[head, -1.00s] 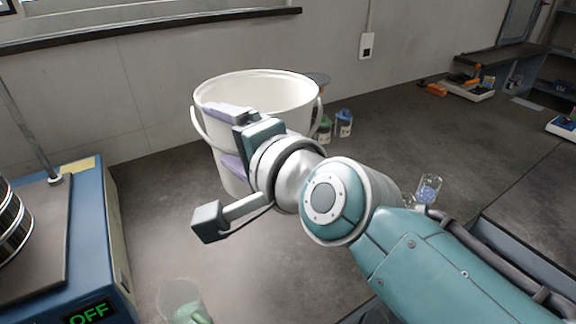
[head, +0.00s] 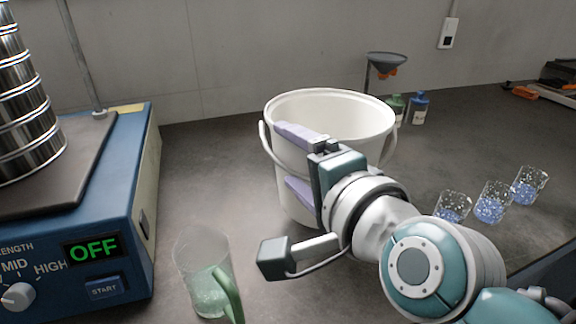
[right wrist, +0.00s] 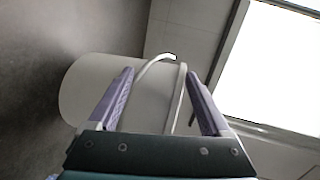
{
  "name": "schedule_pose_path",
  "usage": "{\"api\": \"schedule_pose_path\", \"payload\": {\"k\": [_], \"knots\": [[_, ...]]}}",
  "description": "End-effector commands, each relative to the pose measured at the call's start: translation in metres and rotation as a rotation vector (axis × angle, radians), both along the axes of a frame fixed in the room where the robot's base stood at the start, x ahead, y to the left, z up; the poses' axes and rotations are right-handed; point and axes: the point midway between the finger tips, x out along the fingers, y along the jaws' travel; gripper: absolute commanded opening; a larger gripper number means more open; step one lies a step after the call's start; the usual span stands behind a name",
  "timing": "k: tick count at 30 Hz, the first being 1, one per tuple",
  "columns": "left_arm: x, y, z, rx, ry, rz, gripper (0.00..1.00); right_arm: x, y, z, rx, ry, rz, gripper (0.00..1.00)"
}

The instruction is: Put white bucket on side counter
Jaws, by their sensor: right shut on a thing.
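The white bucket (head: 294,205) is upright over the grey counter (head: 210,185) in the head view, right of the blue shaker. Its wire handle hangs down at the sides of the rim. My right gripper (head: 282,155) is shut on the bucket, its purple fingers at the near left side. In the right wrist view the bucket (right wrist: 85,95) and its handle lie between the fingers (right wrist: 160,75). My forearm hides part of the bucket's base, so I cannot tell whether it touches the counter. My left gripper is not in view.
The blue shaker (head: 145,215) with a metal sieve stack (head: 25,110) stands left, its display reading OFF. A green-handled beaker (head: 205,290) stands in front. Beakers with blue grains (head: 490,203), bottles (head: 419,108) and a funnel stand (head: 386,60) are at right.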

Motion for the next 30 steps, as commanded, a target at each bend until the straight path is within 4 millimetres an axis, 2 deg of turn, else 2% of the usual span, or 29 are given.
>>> {"api": "schedule_pose_path", "payload": {"k": [4, 10, 23, 24, 27, 30], "knots": [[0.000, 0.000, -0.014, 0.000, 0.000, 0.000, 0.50, -0.001, 0.000, -0.013, -0.001, -0.006, 0.000, 0.00], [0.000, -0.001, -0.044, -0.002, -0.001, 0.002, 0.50, -0.005, -0.001, -0.044, -0.001, -0.005, 0.001, 0.00], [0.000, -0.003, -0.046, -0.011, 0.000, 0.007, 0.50, -0.005, -0.001, -0.047, -0.001, -0.005, 0.001, 0.00], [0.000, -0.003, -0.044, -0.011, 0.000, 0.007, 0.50, -0.006, -0.001, -0.047, -0.001, 0.000, 0.002, 0.87], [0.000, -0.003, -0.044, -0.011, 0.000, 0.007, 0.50, -0.006, -0.001, -0.047, -0.001, 0.000, 0.002, 0.98], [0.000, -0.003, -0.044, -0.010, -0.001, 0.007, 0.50, -0.006, -0.001, -0.047, 0.000, -0.001, 0.001, 1.00]]}}
